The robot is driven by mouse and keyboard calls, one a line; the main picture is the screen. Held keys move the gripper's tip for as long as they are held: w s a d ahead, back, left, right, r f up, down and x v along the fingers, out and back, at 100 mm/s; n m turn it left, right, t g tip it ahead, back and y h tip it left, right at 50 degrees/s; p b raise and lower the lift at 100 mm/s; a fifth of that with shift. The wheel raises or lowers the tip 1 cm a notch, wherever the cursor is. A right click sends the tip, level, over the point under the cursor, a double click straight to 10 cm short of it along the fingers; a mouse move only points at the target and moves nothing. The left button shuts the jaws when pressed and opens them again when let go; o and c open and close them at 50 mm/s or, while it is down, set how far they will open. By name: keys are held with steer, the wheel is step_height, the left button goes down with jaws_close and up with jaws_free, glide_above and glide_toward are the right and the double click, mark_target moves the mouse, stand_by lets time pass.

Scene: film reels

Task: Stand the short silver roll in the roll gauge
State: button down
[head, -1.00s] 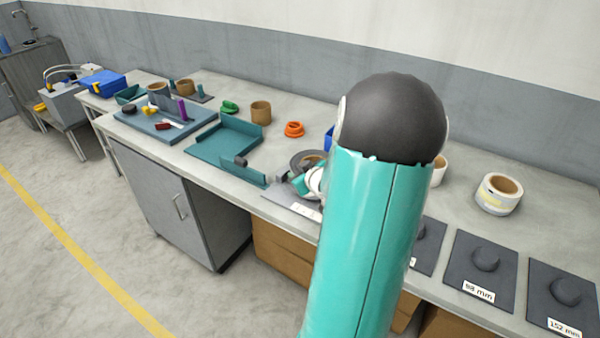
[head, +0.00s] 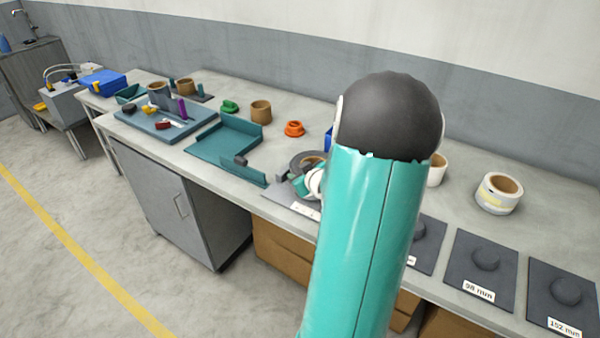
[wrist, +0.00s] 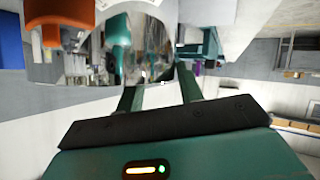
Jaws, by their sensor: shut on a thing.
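The short silver roll (wrist: 100,62) fills the upper left of the wrist view as a mirror-like curved surface. My gripper (wrist: 158,88) is shut on it, with both fingers reaching its edge. In the head view, the roll (head: 306,158) shows as a dark grey ring beside my gripper, partly hidden by my arm. It is over or on a grey mat; I cannot tell if it touches. A teal tray with low upright walls (head: 212,148) lies to the left, apart from the roll; it appears to be the roll gauge.
An orange ring (head: 294,128) and a cardboard core (head: 261,111) stand behind the tray. A blue board (head: 150,127) with small items is farther left. Labelled dark mats (head: 482,264) line the right front edge. A white roll (head: 498,193) stands at right.

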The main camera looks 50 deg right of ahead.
steer(key=shift+f, duration=0.15)
steer(key=c, duration=1.2)
jaws_free()
steer(key=shift+f, duration=0.15)
steer(key=shift+v, duration=5.55)
steer(key=shift+w, duration=0.1)
